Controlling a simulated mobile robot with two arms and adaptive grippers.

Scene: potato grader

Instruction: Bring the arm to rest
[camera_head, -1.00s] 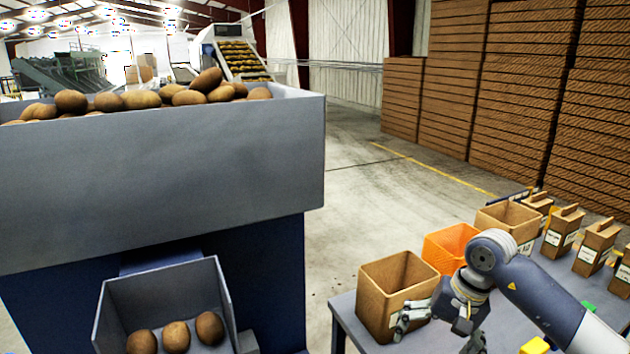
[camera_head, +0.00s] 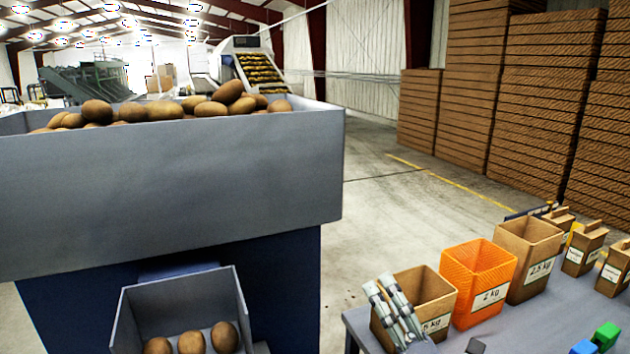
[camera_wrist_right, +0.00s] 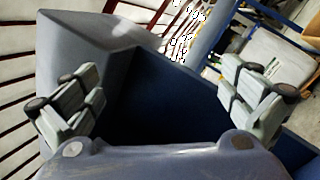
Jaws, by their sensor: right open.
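Behind the fingers there are grey and dark blue panels. My left gripper does not show.
A cardboard box (camera_head: 447,287), an orange 2 kg crate (camera_head: 479,268) and a 2.5 kg box (camera_head: 528,256) stand on the grey table (camera_head: 510,325). The potato hopper (camera_head: 170,190) stands left, above a tray (camera_head: 128,325) with several potatoes. The floor between is free.

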